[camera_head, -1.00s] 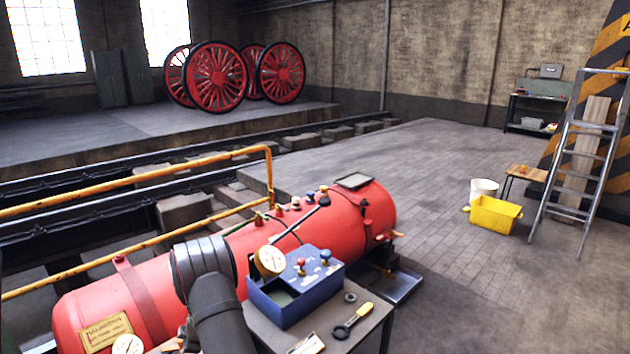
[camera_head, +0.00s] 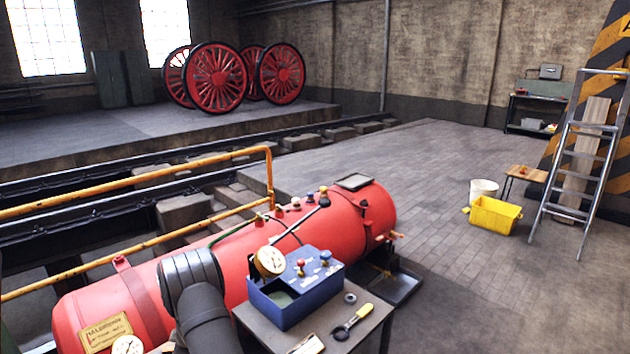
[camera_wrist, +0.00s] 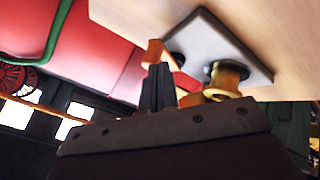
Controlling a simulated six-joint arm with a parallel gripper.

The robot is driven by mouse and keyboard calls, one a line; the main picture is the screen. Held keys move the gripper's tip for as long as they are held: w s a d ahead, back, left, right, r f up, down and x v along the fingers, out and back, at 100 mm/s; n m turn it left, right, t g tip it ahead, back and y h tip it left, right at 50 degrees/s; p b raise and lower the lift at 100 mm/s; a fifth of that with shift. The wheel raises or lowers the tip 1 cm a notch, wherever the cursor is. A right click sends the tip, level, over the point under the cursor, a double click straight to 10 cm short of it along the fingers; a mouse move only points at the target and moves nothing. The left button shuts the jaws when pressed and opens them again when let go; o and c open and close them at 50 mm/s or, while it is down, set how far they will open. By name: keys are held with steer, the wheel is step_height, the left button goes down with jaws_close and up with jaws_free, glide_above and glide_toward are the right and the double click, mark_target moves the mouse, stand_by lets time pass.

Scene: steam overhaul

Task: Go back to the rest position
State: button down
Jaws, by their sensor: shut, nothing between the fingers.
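My gripper (camera_wrist: 158,82) shows in the wrist view as dark fingers pressed together, shut and empty. In the head view my arm comes up from the bottom left, in front of the red boiler (camera_head: 345,218); the fingertips are hidden there. The wrist view shows the boiler (camera_wrist: 95,40) at upper left. A grey plate (camera_wrist: 215,45) on a pale wooden surface (camera_wrist: 285,20) lies beyond the fingers, with a brass fitting (camera_wrist: 228,78) near it. Whether the fingers touch anything cannot be told.
A blue box (camera_head: 285,310) with a gauge (camera_head: 269,261) and small valves stands on a bench right of my arm. A yellow-handled wrench (camera_head: 352,322) and a nut (camera_head: 350,298) lie beside it. A yellow railing (camera_head: 130,250) runs behind the boiler.

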steer(key=m, duration=0.1)
steer(key=a+m+h, duration=0.1)
steer(key=s+t, duration=0.1)
steer(key=shift+a+f+m, duration=0.25)
steer(key=shift+m, duration=0.15)
steer(key=shift+s+a+f+m+t+h, duration=0.2)
steer(key=shift+s+m+t+h, duration=0.2)
steer(key=shift+m+h, duration=0.35)
steer(key=shift+s+a+f+m+h, duration=0.1)
steer(key=shift+s+f+m+h, duration=0.15)
steer(key=shift+s+m+h, duration=0.55)
steer(key=shift+s+a+f+m, duration=0.1)
steer(key=shift+s+a+m, duration=0.85)
steer(key=shift+s+a, duration=0.15)
steer(key=shift+s+a+m+t+h, duration=0.15)
steer(key=shift+a+m+t+h, duration=0.2)
steer(key=shift+m+h, duration=0.35)
steer(key=shift+v, duration=1.8)
steer(key=shift+f, duration=0.1)
